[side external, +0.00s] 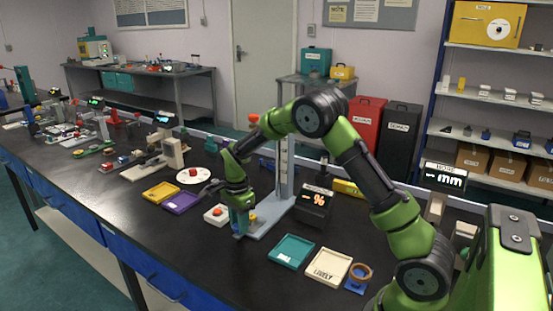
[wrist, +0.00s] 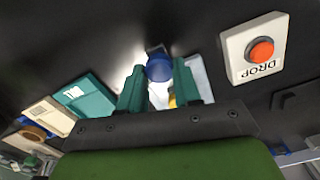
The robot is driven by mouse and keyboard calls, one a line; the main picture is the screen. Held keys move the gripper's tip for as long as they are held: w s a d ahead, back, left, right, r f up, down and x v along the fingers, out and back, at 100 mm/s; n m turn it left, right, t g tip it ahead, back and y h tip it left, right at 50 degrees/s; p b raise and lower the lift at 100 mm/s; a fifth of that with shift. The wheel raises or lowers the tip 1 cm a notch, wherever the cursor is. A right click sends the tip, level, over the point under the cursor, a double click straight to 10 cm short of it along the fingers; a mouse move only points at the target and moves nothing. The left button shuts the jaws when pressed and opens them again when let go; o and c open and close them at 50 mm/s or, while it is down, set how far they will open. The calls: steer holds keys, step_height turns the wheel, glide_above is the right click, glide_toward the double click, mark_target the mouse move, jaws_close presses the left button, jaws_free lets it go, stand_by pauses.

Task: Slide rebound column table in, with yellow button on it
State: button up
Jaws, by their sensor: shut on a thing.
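The rebound column (side external: 284,165) stands upright on a light grey base (side external: 268,218) in the side view. My gripper (side external: 240,228) is low at the front end of that base, pointing down. In the wrist view its two teal fingers (wrist: 160,85) are closed around a round blue knob (wrist: 159,67), which appears to belong to the sliding table. The table itself is mostly hidden by the fingers. A small yellow piece, apparently the yellow button (side external: 252,217), shows just behind the fingers; a sliver of yellow (wrist: 172,101) also shows between them in the wrist view.
A white DROP box with a red button (side external: 217,213) sits close left of my gripper. A black percent display (side external: 314,204) stands right of the column. Teal (side external: 291,251) and cream (side external: 327,268) trays lie front right; yellow (side external: 161,192) and purple (side external: 182,202) trays lie left.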

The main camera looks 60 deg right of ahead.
steer(key=shift+d, duration=0.15)
jaws_close()
steer(key=d, duration=1.1)
steer(key=shift+d, duration=0.2)
steer(key=o, duration=0.9)
jaws_free()
steer(key=shift+o, duration=0.8)
steer(key=shift+a, duration=0.1)
step_height(320, 180, up, 8)
steer(key=shift+f, duration=0.2)
